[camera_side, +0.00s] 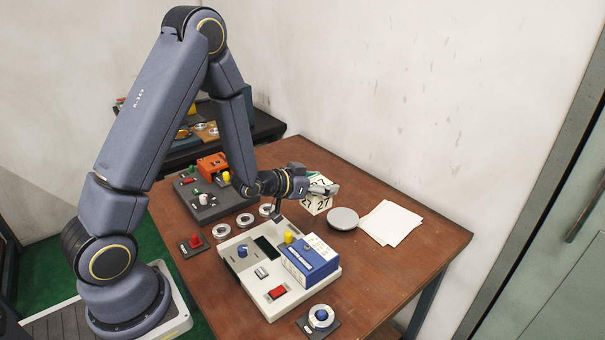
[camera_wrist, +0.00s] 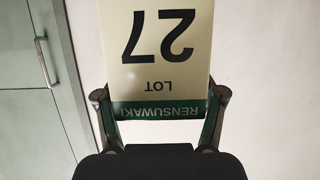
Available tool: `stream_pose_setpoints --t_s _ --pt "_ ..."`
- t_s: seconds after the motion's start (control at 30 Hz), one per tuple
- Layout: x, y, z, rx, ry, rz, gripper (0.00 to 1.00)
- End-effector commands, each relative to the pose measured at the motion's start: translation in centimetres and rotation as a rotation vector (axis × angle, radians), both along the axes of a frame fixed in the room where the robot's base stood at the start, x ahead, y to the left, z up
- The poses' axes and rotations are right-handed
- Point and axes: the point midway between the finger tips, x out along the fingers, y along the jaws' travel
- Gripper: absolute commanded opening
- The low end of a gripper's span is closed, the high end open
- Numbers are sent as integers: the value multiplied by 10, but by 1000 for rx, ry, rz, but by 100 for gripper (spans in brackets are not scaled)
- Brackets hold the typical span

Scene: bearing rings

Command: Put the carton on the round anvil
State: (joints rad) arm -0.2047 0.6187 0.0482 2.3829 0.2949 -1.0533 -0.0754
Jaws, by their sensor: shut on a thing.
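The carton (camera_side: 317,205) is a cream box printed with a black 27 and a green band. In the wrist view the carton (camera_wrist: 160,45) fills the upper middle, its lettering upside down, with a finger on each side. My gripper (camera_side: 325,190) is shut on the carton and points to the right in the side view. The round anvil (camera_side: 343,219) is a low grey disc on the table, just right of and nearer the camera than the carton. I cannot tell the exact gap under the carton. The wrist view does not show the anvil.
White papers (camera_side: 392,222) lie right of the anvil. A light control panel (camera_side: 262,303) carrying a blue box (camera_side: 310,262) stands in front. Several metal rings (camera_side: 245,220) and a dark panel with an orange box (camera_side: 213,167) are left. The table's right front is clear.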

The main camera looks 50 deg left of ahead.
Motion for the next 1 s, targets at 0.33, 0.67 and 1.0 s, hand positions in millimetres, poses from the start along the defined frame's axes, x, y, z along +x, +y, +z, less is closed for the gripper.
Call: stream_pose_setpoints --t_s 0.33,0.67,1.0 --pt "60 16 -25 1 -8 19 0" --pt "122 23 -77 1 -5 18 0" --pt "139 26 -109 1 -4 19 0"
